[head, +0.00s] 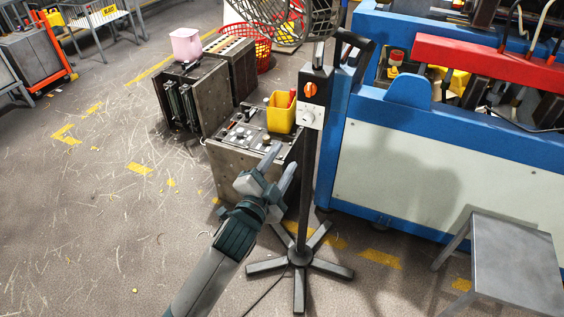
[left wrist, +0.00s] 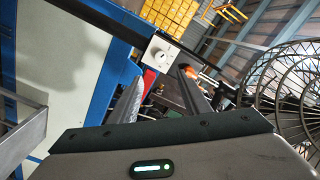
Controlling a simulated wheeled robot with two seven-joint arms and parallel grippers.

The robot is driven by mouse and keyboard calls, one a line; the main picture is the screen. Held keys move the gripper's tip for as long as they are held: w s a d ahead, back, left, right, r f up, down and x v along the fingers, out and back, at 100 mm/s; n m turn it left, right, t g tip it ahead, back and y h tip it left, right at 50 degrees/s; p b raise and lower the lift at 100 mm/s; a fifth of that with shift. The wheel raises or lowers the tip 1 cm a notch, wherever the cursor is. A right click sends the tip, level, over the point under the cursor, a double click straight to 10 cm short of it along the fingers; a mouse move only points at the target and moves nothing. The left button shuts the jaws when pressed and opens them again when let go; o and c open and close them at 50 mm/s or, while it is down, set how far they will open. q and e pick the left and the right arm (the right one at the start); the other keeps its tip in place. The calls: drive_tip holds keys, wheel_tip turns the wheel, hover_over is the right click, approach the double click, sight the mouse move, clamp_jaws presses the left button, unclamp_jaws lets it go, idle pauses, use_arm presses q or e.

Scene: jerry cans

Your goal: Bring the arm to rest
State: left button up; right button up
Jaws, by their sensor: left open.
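My left gripper (head: 278,172) is in the middle of the head view, its arm coming up from the bottom. Its two fingers are apart with nothing between them. It is in front of, or beside, a black control stand with a grey box and an orange knob (head: 311,91); I cannot tell the exact gap. In the left wrist view the fingers (left wrist: 160,95) also stand apart, and the light control box (left wrist: 170,54) shows beyond them. My right gripper is not in view. No jerry can is clearly recognisable.
The stand's star-shaped base (head: 299,257) is on the floor. A blue and white machine (head: 420,165) stands to the right, with a grey stool (head: 514,262) before it. Metal cabinets with a yellow bin (head: 281,117) stand behind the gripper.

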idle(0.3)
